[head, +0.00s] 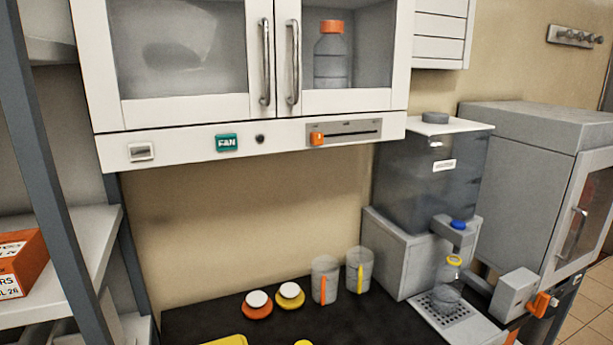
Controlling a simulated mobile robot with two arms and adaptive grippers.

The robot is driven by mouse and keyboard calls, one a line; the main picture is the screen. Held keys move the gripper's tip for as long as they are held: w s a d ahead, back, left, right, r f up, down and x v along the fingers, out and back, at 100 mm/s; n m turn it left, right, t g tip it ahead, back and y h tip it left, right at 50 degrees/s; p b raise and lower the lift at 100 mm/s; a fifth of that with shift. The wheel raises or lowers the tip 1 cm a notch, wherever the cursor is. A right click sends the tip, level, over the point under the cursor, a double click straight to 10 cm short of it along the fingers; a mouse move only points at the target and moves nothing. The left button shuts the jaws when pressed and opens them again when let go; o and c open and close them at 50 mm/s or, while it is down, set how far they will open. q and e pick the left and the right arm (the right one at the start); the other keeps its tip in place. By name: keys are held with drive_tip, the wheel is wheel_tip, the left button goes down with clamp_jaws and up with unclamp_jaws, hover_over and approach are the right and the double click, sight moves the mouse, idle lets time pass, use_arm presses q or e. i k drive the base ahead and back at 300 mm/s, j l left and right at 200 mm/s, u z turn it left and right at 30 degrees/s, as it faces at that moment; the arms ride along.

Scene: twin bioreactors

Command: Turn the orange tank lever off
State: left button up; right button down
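An orange lever (541,304) sits on the right side of a grey block (515,292) at the lower right. It appears to point up and to the right; I cannot tell whether this is on or off. A dark translucent tank (425,185) with a white lid stands on a light grey base behind it. The tank's spout has a blue knob (458,225). A small clear flask (447,290) with a yellow ring stands below the spout, over a drip grate. Neither of my grippers is in view.
Two clear beakers (325,280) with orange and yellow stripes and two round white-topped pieces (257,303) stand on the black counter (200,325). A wall cabinet (180,115) hangs above. A grey oven-like box (525,165) stands at right, a shelf rack (55,265) at left.

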sight(538, 308)
drive_tip(key=z, duration=1.4)
